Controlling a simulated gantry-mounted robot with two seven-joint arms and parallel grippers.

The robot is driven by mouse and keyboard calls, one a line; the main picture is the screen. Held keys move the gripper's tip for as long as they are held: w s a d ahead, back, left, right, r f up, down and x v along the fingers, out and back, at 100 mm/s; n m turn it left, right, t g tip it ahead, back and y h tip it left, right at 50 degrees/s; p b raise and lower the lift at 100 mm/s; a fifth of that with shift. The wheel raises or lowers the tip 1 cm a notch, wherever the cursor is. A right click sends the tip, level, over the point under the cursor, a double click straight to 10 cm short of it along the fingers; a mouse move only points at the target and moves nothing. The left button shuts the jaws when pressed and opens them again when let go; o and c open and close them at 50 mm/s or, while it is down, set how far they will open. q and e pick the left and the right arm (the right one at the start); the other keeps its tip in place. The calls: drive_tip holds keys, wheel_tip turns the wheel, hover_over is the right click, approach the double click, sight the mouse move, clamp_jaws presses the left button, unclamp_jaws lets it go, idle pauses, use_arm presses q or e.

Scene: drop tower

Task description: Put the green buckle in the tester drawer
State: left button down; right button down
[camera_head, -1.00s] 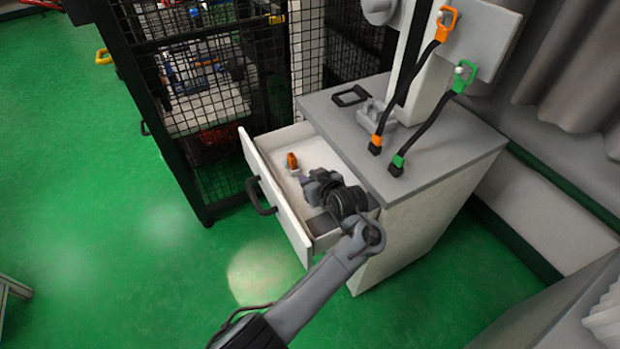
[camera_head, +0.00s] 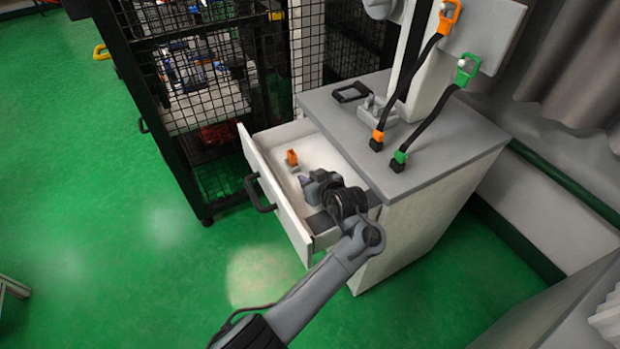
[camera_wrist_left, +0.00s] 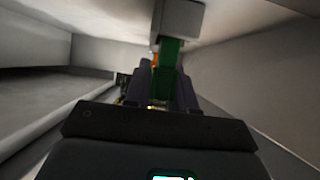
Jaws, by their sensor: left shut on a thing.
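The tester drawer (camera_head: 278,207) is pulled out of the grey-topped cabinet. My left gripper (camera_head: 306,181) is inside it, low over the drawer floor. In the left wrist view my left gripper (camera_wrist_left: 164,85) is shut on the green buckle (camera_wrist_left: 168,57), which stands out between the fingers with a pale block (camera_wrist_left: 180,17) at its far end. In the head view the gripper hides the green buckle. I cannot tell whether it touches the drawer floor. My right gripper is in neither view.
An orange buckle (camera_head: 292,157) stands in the drawer beyond my gripper. Orange-ended (camera_head: 377,139) and green-ended (camera_head: 399,160) straps hang from the tester onto the cabinet top (camera_head: 450,150). A black mesh cage (camera_head: 210,120) stands close left of the drawer.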

use_arm(q)
drive_tip(key=shift+f, duration=0.4)
drive_tip(key=c, duration=0.9)
unclamp_jaws()
drive_tip(key=shift+r, duration=0.1)
drive_tip(key=shift+o, duration=0.2)
